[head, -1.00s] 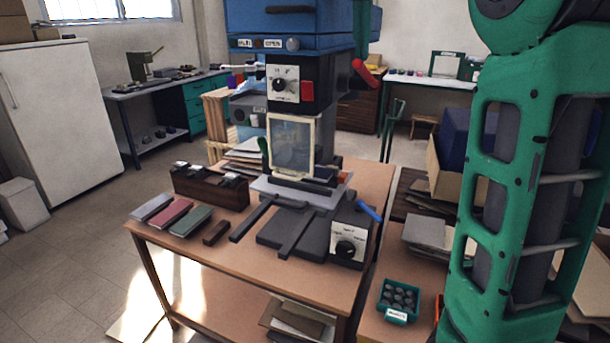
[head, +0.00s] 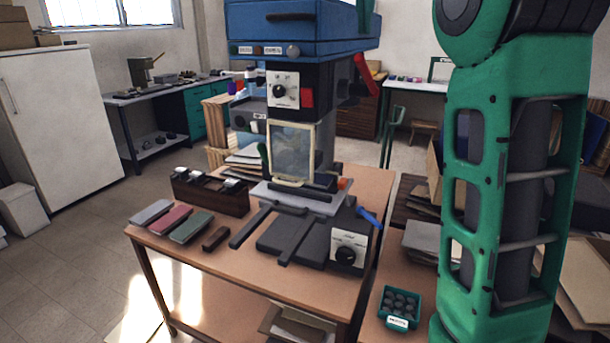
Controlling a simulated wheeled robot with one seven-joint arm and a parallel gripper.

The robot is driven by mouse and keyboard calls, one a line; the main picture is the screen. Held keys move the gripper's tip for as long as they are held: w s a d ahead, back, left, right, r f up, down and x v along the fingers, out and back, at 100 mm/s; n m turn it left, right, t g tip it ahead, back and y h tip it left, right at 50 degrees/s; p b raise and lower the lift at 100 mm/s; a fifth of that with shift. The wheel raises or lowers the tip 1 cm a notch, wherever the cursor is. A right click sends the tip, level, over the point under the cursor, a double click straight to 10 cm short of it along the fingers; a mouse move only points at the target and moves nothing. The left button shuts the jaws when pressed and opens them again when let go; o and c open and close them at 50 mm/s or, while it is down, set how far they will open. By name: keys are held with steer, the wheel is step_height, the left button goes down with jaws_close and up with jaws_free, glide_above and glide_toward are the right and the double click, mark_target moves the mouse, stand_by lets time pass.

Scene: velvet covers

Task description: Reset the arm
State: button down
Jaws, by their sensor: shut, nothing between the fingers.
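My gripper is not in view, so its fingers cannot be seen. A green link of my arm (head: 462,215) with dark inner parts stands nearly upright along the right side of the head view. It hides part of the shelves and boxes behind it. Three covers lie side by side on the table's left part: a grey one (head: 151,212), a red one (head: 171,219) and a green one (head: 191,227). No gripper is near them in the picture.
A blue and black press (head: 300,32) with a clear guard (head: 291,153) and red lever (head: 365,74) stands on a wooden table (head: 225,262). A dark rack (head: 208,195) stands behind the covers. A green tray (head: 401,306) sits right. Floor at left is open.

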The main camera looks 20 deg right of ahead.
stand_by(0.4)
steer(key=s+d+f+n+y, duration=0.1)
steer(key=s+f, duration=0.5)
steer(key=f, duration=0.4)
steer(key=s+d+f+g+y, duration=0.1)
steer(key=s+d+f, duration=0.1)
steer(key=s+f, duration=0.6)
steer(key=s+d+f+n+y, duration=0.1)
steer(key=s+f, duration=0.3)
steer(key=f, duration=0.8)
steer(key=s+a+f+n+g, duration=0.1)
steer(key=s+a+f, duration=0.1)
steer(key=s+f, duration=1)
steer(key=shift+a+f+h, duration=0.4)
steer(key=shift+f, duration=0.45)
steer(key=shift+s, duration=0.1)
steer(key=shift+w+f, duration=0.2)
steer(key=shift+w, duration=0.4)
